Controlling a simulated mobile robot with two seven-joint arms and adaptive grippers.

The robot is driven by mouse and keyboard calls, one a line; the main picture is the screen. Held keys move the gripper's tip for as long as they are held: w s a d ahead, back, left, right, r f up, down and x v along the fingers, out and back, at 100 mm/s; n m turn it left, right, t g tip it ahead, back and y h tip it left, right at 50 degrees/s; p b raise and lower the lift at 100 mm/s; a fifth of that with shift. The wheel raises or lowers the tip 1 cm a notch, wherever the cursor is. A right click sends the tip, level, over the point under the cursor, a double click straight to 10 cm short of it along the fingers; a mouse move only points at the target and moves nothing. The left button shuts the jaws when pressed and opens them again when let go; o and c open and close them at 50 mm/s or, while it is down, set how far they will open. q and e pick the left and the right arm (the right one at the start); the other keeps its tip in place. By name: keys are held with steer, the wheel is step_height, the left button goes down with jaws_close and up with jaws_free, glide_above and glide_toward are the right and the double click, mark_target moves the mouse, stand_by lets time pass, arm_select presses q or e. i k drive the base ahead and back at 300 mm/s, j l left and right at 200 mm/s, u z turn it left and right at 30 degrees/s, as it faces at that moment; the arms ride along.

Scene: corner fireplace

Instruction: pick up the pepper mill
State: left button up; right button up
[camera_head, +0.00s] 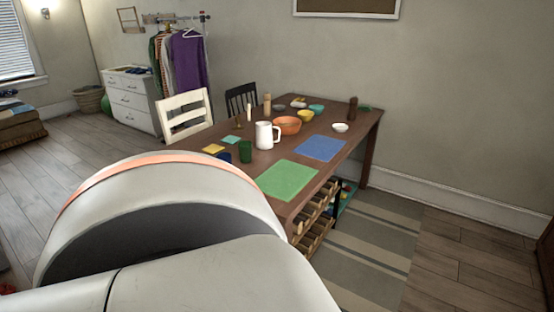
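A dark brown, upright, mill-shaped object (353,107) stands near the far right end of the wooden dining table (326,149); it looks like the pepper mill. A lighter tan wooden cylinder (267,104) of similar shape stands at the table's far left side, by the black chair. At this size I cannot be certain which is the pepper mill. Neither of my grippers is in view. A large white link of my arm with an orange band fills the lower left and hides part of the near table end.
On the table are a white pitcher (264,135), an orange bowl (287,125), a small white bowl (340,127), a green mat (287,180) and a blue mat (320,148). White (186,113) and black (240,98) chairs line the far side. The striped rug (370,245) right of the table looks clear.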

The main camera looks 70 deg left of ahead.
mark_target(352, 107)
steer(key=u, duration=1.95)
